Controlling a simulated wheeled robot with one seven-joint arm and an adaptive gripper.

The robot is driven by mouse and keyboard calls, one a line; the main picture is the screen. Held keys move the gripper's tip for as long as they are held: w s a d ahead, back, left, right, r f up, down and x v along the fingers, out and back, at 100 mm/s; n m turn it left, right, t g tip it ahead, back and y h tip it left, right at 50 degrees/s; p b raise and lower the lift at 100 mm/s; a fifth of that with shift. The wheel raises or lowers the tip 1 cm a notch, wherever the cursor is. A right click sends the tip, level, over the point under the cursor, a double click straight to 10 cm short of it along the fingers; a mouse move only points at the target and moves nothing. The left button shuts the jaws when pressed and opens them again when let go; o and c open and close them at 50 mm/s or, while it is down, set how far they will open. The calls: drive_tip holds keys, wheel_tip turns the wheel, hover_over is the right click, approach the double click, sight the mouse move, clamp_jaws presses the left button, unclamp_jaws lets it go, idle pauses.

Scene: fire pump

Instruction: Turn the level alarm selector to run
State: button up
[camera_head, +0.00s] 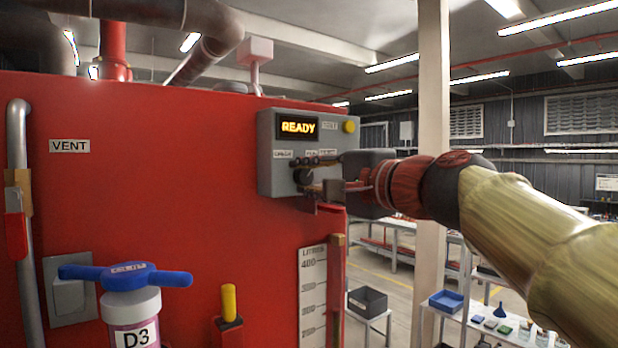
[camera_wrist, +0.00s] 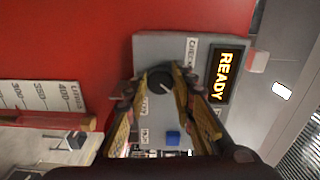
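The level alarm box (camera_head: 265,150) is a grey panel on the upper right of the red tank. Its display (camera_head: 298,127) reads READY. The dark round selector knob (camera_wrist: 158,80) shows in the wrist view with a light pointer mark; the head view shows it low on the box (camera_head: 303,176). A CHECK label (camera_wrist: 190,52) is near it; the other labels are too small or covered to read surely. My gripper (camera_wrist: 158,84) has its two fingers spread on either side of the knob. I cannot tell whether they touch it.
A yellow lamp (camera_head: 349,126) is on the box's upper right, and a blue button (camera_wrist: 172,138) shows in the wrist view. A LITRES scale (camera_head: 312,295) is below the box. Shelves and a beige post (camera_head: 433,130) are behind my arm.

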drive_tip(key=o, duration=0.5)
drive_tip(key=shift+c, duration=0.2)
drive_tip(key=v, duration=1.2)
drive_tip(key=shift+f, duration=0.1)
